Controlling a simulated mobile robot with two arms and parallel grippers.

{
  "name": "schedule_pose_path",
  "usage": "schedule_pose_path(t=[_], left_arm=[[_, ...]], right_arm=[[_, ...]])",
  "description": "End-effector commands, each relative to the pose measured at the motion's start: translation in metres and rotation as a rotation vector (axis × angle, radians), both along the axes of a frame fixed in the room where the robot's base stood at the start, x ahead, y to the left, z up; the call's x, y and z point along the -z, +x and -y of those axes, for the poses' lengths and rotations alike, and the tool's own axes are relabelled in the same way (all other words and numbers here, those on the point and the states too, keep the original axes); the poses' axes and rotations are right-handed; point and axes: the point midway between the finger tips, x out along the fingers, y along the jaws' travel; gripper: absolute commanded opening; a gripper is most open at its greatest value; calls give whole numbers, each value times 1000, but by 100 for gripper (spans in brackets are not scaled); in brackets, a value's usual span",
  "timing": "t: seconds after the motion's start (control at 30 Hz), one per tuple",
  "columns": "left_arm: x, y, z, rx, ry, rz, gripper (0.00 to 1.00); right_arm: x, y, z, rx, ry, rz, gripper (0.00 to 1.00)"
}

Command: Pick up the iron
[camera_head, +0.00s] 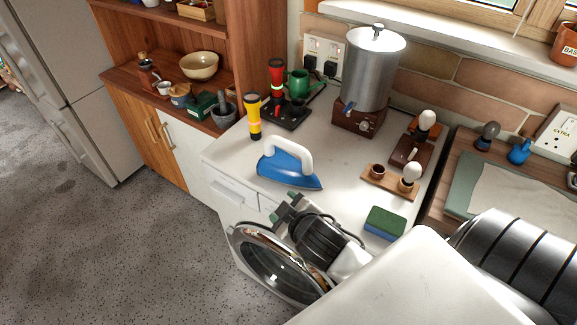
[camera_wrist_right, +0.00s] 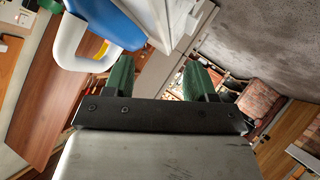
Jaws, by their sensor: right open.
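The iron (camera_head: 288,170) has a blue body and a white handle. It sits on the white countertop near its front edge, left of centre in the head view. My right gripper (camera_head: 286,206) has green fingertips. It is open and empty, just in front of the iron and apart from it. In the right wrist view the iron (camera_wrist_right: 108,22) shows at the upper left, its handle off to the left of the open fingers (camera_wrist_right: 160,78). My left gripper is not in view.
Behind the iron are a yellow torch (camera_head: 254,117), a red-and-black torch (camera_head: 276,80) and a metal urn (camera_head: 372,70). A wooden tray (camera_head: 389,181) and a green-blue sponge (camera_head: 385,223) lie to the right. A round appliance door (camera_head: 275,268) stands open below the counter.

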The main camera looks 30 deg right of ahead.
Motion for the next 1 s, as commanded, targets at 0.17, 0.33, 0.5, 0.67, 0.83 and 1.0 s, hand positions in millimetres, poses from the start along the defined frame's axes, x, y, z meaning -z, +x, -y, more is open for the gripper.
schedule_pose_path(t=[0.17, 0.33, 0.5, 0.67, 0.83, 1.0], left_arm=[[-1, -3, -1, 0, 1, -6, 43], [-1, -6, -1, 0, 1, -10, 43], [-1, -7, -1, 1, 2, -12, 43], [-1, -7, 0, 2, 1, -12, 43], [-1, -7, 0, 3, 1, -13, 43], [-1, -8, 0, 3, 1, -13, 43]], right_arm=[[-133, 65, -19, -297, -345, 596, 56], [-194, 81, -60, -697, -723, 988, 56], [-194, 80, -79, -1200, -1139, 1149, 56], [-163, 86, -40, -1709, -1499, 997, 56], [-146, 92, 42, -2109, -1702, 599, 56], [-148, 89, 101, -2290, -1739, 287, 56]])
